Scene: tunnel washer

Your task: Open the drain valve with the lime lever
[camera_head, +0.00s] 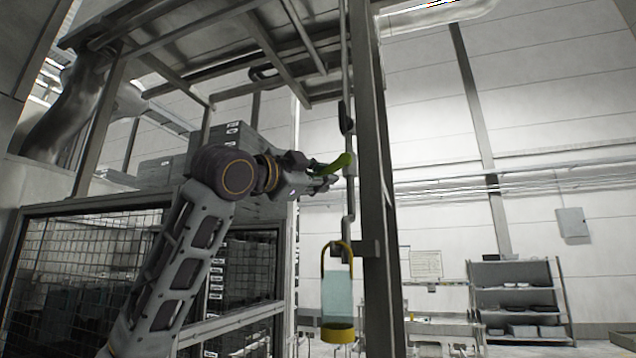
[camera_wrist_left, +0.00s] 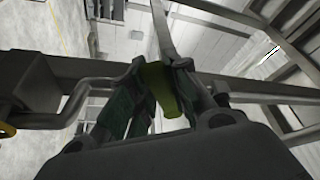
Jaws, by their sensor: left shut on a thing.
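The lime lever (camera_head: 338,163) is a short green handle on a thin vertical pipe (camera_head: 348,205) beside a grey post. It slants, with one end at the pipe and the other lower to the left. My left gripper (camera_head: 325,180) reaches in from the left and is shut on the lever. In the left wrist view the lime lever (camera_wrist_left: 160,88) lies between the two fingers of my left gripper (camera_wrist_left: 160,105). The fingers hide part of it. My right gripper is in neither view.
A tall grey post (camera_head: 372,200) stands just right of the lever. A clear cylinder with a yellow base (camera_head: 338,305) hangs below. A mesh cage (camera_head: 80,270) is at the left. A shelf rack (camera_head: 515,290) stands far back at the right.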

